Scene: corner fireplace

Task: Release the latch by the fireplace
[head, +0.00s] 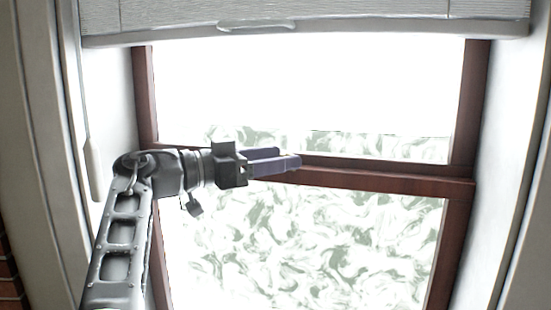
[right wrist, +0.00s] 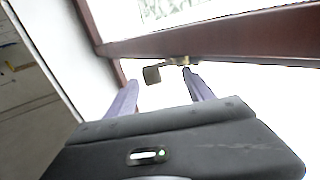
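The latch (right wrist: 152,74) shows in the right wrist view as a small dark tab on an arm with a brass-coloured pivot, at the edge of the brown window rail (right wrist: 220,38). I cannot make it out in the head view. My right gripper (head: 289,157) is in front of the window's middle rail (head: 390,180), pointing right. In the right wrist view its two purple fingers (right wrist: 160,77) are open and spread. The latch appears between the fingertips and beyond them; contact cannot be told. Nothing is seen held. My left gripper is not in view.
A light blind (head: 300,12) with a pale bottom bar hangs above the window. A cord with a pale pull (head: 93,168) hangs at the left. White window reveals and brown frame sides bound the opening. Brick (head: 10,275) shows at the lower left edge.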

